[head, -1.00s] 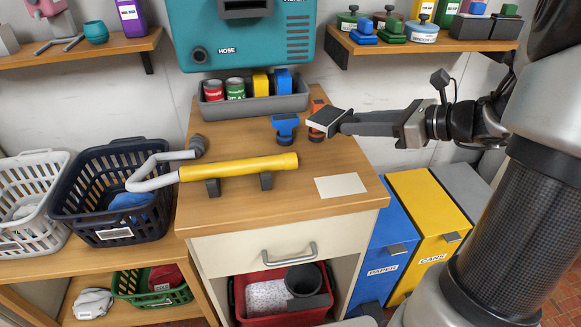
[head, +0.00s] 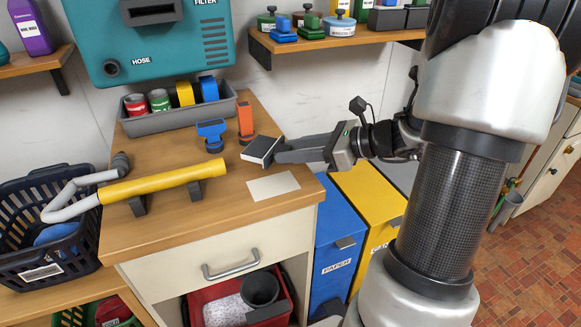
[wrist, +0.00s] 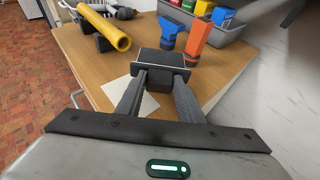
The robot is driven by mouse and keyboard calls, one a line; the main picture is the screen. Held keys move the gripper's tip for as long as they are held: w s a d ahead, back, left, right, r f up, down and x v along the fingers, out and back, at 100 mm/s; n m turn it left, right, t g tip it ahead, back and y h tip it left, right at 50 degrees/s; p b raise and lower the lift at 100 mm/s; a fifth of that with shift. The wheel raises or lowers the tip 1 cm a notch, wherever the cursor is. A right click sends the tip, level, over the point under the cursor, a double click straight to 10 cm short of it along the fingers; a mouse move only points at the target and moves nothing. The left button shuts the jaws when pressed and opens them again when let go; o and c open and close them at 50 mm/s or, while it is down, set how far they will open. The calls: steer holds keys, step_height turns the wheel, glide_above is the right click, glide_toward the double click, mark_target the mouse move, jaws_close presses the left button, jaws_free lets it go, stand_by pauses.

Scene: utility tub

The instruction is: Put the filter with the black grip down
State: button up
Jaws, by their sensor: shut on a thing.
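The filter with the black grip (head: 261,150) is a flat pale grey panel with a dark edge. In the wrist view the filter (wrist: 163,63) shows dark, with its black grip (wrist: 158,80) between the two fingers. My gripper (head: 280,152) reaches in from the right and is shut on this grip. The filter is over the wooden countertop (head: 225,165), behind the pale rectangular sheet (head: 273,186). I cannot tell how high it is above the top.
A blue tool (head: 211,134) and an orange tool (head: 245,122) stand close behind the filter. A yellow tube (head: 165,182) lies on dark supports to the left. A grey bin with cans (head: 180,118) stands at the back. The pale sheet is bare.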

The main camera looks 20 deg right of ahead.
mark_target(294, 174)
steer(key=shift+f+b, duration=0.55)
steer(key=shift+f, duration=1.3)
steer(key=shift+f, duration=0.2)
steer(key=o, duration=1.1)
steer(key=shift+c, duration=0.2)
steer(key=shift+r, duration=0.1)
steer(key=shift+d+r, duration=0.1)
steer(key=shift+r, duration=0.1)
steer(key=p+v, duration=0.3)
steer(key=v, duration=0.9)
